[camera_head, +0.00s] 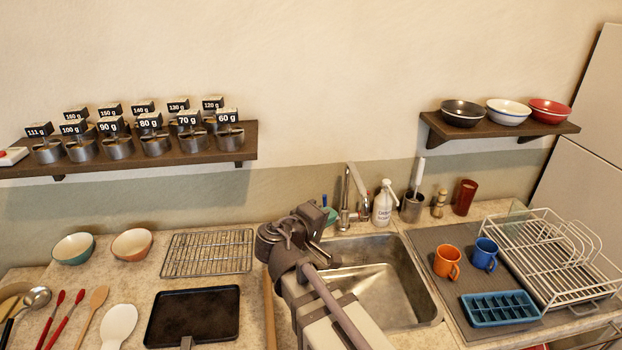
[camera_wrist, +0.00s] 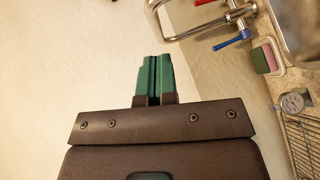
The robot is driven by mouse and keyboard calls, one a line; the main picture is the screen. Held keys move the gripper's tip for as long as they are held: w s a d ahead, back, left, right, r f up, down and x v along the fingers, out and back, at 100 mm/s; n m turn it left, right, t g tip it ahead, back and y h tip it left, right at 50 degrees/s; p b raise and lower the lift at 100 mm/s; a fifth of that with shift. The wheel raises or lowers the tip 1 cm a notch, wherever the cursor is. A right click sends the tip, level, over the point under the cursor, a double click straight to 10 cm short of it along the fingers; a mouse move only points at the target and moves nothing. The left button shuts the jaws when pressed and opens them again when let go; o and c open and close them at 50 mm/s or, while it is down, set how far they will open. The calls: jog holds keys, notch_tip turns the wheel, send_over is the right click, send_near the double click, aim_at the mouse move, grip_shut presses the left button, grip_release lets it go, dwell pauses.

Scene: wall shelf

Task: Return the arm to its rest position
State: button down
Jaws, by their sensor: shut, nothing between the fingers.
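My arm reaches up over the left edge of the sink in the head view, its wrist folded near the tap. My gripper (camera_wrist: 153,78) shows in the wrist view with its two green fingers together and nothing between them. The fingers point toward the plain wall and touch nothing there. In the head view my wrist largely hides the gripper, so the fingertips are hard to make out.
The tap (camera_head: 345,200) and soap bottle (camera_head: 382,206) stand close to my wrist, behind the sink (camera_head: 400,285). A wall shelf (camera_head: 205,155) with labelled weights is at the left. Another shelf (camera_head: 480,128) holds bowls. A wire rack (camera_head: 208,253) and black tray (camera_head: 192,316) lie left of my arm.

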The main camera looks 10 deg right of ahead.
jog(key=s+f+m+g+y+b, duration=0.1)
jog(key=s+f+m+g+y, duration=0.4)
jog(key=s+f+g+y, duration=0.4)
jog(key=shift+s+d+f+m+y, duration=0.35)
jog(key=shift+s+f+y, duration=1.35)
jog(key=shift+f, duration=1.25)
